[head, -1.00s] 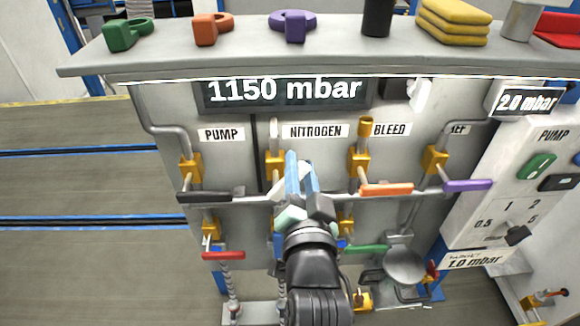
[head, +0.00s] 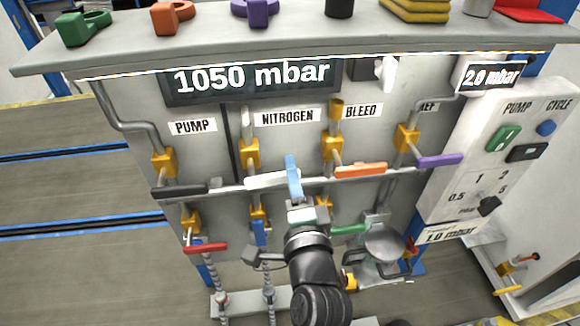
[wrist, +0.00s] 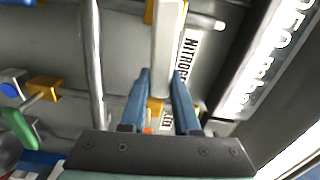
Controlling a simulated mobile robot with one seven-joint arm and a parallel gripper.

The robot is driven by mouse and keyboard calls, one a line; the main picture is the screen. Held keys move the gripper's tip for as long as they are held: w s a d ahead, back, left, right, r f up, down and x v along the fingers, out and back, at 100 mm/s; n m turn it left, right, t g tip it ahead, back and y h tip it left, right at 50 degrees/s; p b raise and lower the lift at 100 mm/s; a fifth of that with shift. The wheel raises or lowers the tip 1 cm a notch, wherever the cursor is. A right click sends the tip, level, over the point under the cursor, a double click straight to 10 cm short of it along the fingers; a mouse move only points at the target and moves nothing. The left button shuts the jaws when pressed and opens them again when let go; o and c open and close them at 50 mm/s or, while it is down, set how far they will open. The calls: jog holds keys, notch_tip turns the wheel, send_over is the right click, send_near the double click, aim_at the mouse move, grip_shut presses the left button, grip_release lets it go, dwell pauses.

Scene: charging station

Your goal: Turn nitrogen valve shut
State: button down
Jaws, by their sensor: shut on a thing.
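The nitrogen valve's white handle (head: 268,180) lies crosswise, pointing right from its yellow valve body (head: 249,153) under the NITROGEN label (head: 287,117). My gripper (head: 292,166) has its blue fingers at the handle's right end. In the wrist view the fingers of my gripper (wrist: 160,76) are shut on the white handle (wrist: 166,45), one on each side. The handle's gripped end is partly hidden by the fingers. The large display (head: 252,78) reads 1050 mbar.
Black (head: 180,190), orange (head: 361,170) and purple (head: 440,160) handles sit crosswise in the same row. Red (head: 206,247) and green (head: 348,229) handles are close below. A control box (head: 470,170) stands at the right. A shelf (head: 300,42) overhangs the panel.

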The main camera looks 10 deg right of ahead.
jog(key=shift+f+m, duration=0.3)
jog(key=shift+m, duration=0.2)
jog(key=c, duration=0.6)
grip_release()
jog(key=shift+c, duration=0.2)
jog(key=s+b, duration=0.4)
jog(key=s, duration=0.9)
